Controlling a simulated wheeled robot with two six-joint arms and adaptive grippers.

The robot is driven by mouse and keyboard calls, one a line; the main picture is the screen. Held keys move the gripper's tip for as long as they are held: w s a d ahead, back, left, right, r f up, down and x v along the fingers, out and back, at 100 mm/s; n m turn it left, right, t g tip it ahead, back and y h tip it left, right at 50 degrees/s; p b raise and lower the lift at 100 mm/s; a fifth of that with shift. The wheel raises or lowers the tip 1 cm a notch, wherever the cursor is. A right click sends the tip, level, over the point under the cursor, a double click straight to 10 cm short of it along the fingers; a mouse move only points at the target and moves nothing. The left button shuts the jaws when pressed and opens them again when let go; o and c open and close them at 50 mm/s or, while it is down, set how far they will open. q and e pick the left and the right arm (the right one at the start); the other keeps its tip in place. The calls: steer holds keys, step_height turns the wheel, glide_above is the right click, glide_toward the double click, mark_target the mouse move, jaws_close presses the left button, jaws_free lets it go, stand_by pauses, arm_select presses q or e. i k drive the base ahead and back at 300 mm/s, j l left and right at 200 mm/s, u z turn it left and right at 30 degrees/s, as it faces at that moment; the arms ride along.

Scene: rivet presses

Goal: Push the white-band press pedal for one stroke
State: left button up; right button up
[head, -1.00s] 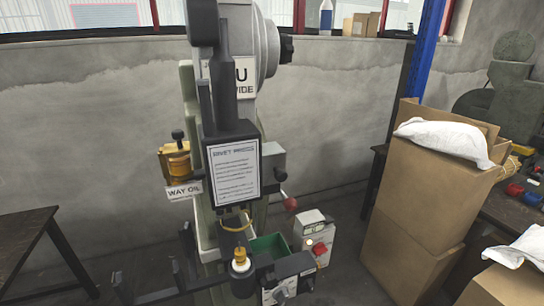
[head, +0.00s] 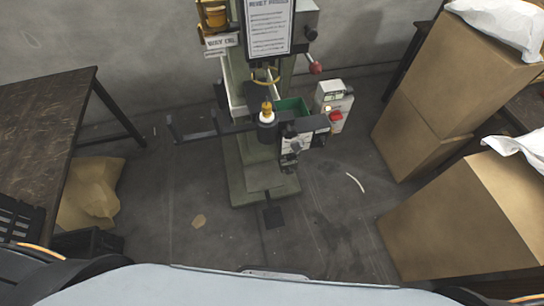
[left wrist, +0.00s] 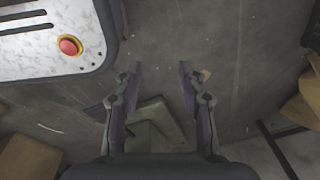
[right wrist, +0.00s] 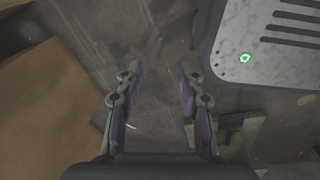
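One rivet press (head: 262,165) stands upright in the middle of the head view, with a grey-green column and foot. A small dark flat pedal (head: 273,217) lies on the floor at the front of its foot. Neither gripper shows in the head view.
Tall cardboard boxes (head: 440,75) stand at the right, with a large box (head: 465,220) nearer. A dark table (head: 45,125) and paper bag (head: 92,190) are at the left. A control box (head: 333,100) stands beside the press. The floor around the pedal is mostly clear.

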mark_target(273, 218)
steer(key=k+u, duration=0.15)
steer(key=k, duration=0.75)
